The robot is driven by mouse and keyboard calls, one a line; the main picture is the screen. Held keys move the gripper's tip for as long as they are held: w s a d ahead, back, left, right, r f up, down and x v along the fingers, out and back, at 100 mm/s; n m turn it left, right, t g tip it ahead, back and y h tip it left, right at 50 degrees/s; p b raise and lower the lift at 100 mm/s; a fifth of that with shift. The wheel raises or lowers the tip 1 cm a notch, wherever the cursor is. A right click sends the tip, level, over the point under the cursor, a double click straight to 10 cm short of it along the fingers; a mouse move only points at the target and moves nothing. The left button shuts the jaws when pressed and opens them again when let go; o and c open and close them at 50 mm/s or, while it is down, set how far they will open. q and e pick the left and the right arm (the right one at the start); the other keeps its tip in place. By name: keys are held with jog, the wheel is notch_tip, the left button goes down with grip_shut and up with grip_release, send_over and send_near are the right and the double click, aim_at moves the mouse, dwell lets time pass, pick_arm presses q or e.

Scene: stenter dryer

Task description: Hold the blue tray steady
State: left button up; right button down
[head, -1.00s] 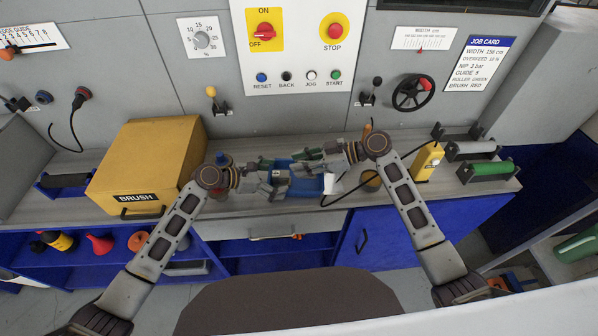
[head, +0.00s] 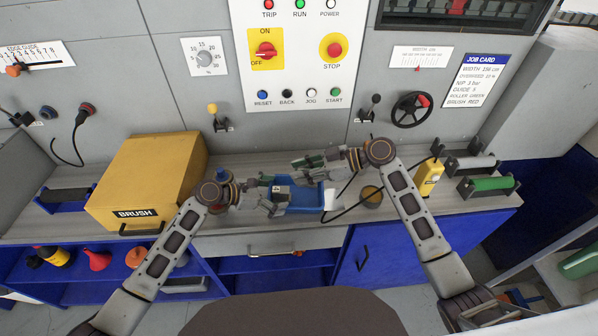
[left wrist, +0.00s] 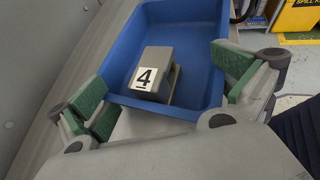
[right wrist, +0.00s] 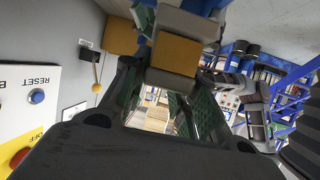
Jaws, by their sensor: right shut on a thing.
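The blue tray (head: 305,205) sits on the bench top; in the left wrist view its floor and rim (left wrist: 195,50) show clearly. A grey block marked 4 (left wrist: 155,78) lies in it. My left gripper (head: 278,198) is at the tray's left end. Its green-padded fingers (left wrist: 165,95) are spread apart, with the near rim between them and no clear grip on it. My right gripper (head: 302,168) is above the tray's back side, shut on a grey block with an orange-brown face (right wrist: 175,55). That block is hard to make out in the head view.
A yellow brush box (head: 148,180) stands to the left. The control panel (head: 300,60) rises behind.

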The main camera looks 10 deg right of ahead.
pick_arm(q)
jog(key=shift+s+d+f+g, duration=0.3)
jog(key=shift+s+d+f, duration=0.4)
jog(key=shift+s, duration=0.1)
jog(key=shift+a+r, duration=0.35)
jog(key=shift+a, duration=0.2)
jog(key=v, duration=0.8)
jog(key=w+v, duration=0.1)
jog(key=v, duration=0.3)
jog(key=shift+a+r, duration=0.15)
jog(key=shift+r, duration=0.1)
